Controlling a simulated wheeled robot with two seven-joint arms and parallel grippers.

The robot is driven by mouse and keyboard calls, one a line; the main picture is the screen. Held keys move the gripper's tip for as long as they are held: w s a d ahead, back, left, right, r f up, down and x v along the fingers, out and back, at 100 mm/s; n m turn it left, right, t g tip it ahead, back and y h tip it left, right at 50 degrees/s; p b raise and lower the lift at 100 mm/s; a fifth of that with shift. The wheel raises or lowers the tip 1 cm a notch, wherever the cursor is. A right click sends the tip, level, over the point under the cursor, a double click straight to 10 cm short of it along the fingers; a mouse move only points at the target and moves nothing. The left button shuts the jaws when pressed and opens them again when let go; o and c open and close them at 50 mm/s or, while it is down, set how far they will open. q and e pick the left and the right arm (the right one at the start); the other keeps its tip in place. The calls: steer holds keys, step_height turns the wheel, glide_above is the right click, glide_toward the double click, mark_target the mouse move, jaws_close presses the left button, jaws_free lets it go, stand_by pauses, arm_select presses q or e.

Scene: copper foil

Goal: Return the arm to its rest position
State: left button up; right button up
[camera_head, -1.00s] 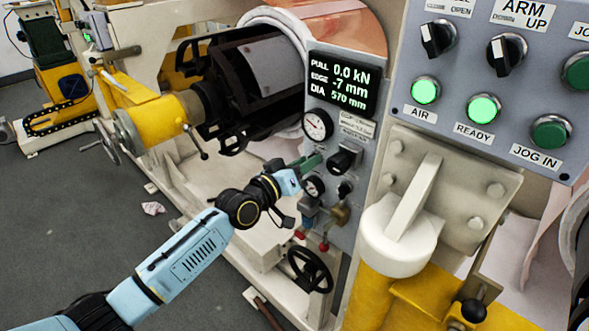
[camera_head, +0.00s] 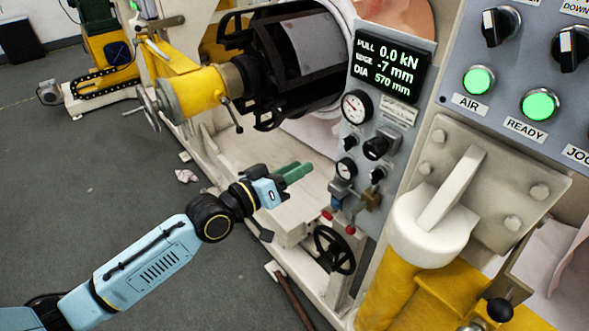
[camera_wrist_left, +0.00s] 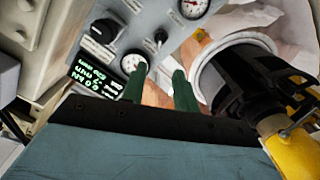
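My left arm (camera_head: 150,262) is light blue and black and reaches in from the lower left in the head view. Its left gripper (camera_head: 305,171) has green fingers pointing right toward the grey gauge panel (camera_head: 408,118). They are apart from the panel's knobs, with a gap in between. In the left wrist view the two green fingers (camera_wrist_left: 159,90) stand apart with nothing held between them. The panel shows there too, tilted, with its display (camera_wrist_left: 88,78) at the left. My right gripper is not in view.
A black handwheel (camera_head: 333,250) and small valves (camera_head: 345,200) sit below the panel. A yellow and black spindle (camera_head: 195,92) stands behind. A white-capped yellow post (camera_head: 432,232) is at the right. Grey floor (camera_head: 90,190) is open at the left.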

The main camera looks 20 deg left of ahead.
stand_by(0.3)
arm_select(q)
steer(key=s+a+f+g+y, duration=0.2)
steer(key=s+a+f+y, duration=0.15)
steer(key=f, duration=0.85)
steer(key=s+a+f+g+y, duration=0.2)
steer(key=s+a+f, duration=0.15)
steer(key=f, duration=0.95)
steer(key=s+a+f+g+y, duration=0.2)
steer(key=s+a+f, duration=0.15)
steer(key=f, duration=0.85)
steer(key=s+f+g, duration=0.2)
steer(key=s+f, duration=0.4)
steer(key=s, duration=0.6)
steer(key=s+f+m+g+y, duration=0.1)
steer(key=s+f+g, duration=0.2)
steer(key=s, duration=0.9)
steer(key=s+f+g+y, duration=0.1)
steer(key=s+f+g, duration=0.2)
steer(key=s+f, duration=0.6)
steer(key=s, duration=0.3)
steer(key=shift+d+m+b, duration=0.25)
steer(key=shift+m+b, duration=0.15)
steer(key=shift+f+y, duration=0.1)
steer(key=shift+y, duration=0.15)
